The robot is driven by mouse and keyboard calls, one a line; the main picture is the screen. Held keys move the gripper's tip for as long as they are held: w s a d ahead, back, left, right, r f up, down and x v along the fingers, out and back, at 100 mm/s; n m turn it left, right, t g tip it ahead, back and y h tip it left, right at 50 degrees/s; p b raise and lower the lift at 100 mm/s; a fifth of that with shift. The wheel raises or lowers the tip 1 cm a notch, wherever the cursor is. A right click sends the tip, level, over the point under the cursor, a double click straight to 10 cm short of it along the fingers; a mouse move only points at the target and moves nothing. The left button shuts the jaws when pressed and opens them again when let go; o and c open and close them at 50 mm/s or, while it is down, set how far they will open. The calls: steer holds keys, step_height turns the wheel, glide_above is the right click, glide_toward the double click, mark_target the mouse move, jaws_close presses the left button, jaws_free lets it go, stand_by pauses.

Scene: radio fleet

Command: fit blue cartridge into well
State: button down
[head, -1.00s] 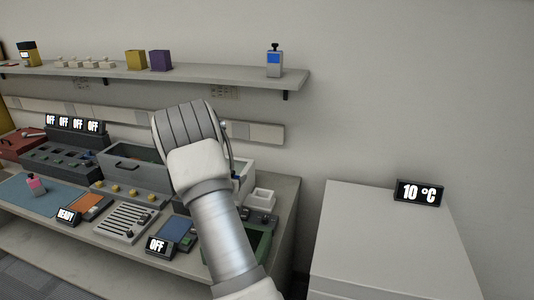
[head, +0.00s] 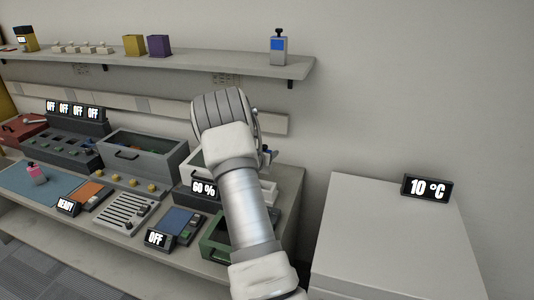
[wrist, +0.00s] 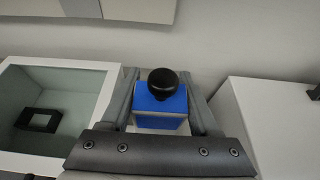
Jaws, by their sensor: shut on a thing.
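The blue cartridge (wrist: 160,103) has a blue top with a round black knob and a pale lower body. My gripper (wrist: 163,112) is shut on it, with one finger on each side, in the wrist view. In the head view my wrist hides most of the gripper and cartridge. A white-walled open box (wrist: 108,92) lies left of the gripper in the wrist view. A black square frame (wrist: 38,120) sits on its floor and may be the well; I cannot tell. The cartridge is to the right of this box, apart from it.
A white cabinet (head: 385,235) with a 10 °C display (head: 427,188) stands at right. A shelf (head: 200,72) above holds a blue-fronted block (head: 279,48). The bench carries a grey bin (head: 145,158), a 60 % display (head: 204,189) and several panels.

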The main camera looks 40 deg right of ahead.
steer(key=shift+f+b, duration=0.1)
steer(key=shift+b, duration=0.35)
step_height(320, 180, down, 6)
steer(key=b, duration=0.5)
steer(key=shift+r+b, duration=0.2)
steer(key=shift+b, duration=0.15)
steer(key=shift+b, duration=1.2)
stand_by(1.0)
steer(key=shift+f+b, duration=2.85)
steer(key=shift+b, duration=0.1)
steer(key=shift+c, duration=0.2)
jaws_free()
steer(key=shift+a+r, duration=0.1)
steer(key=shift+a, duration=0.05)
steer(key=p+v, duration=0.1)
steer(key=v, duration=1.6)
steer(key=shift+s+r, duration=0.15)
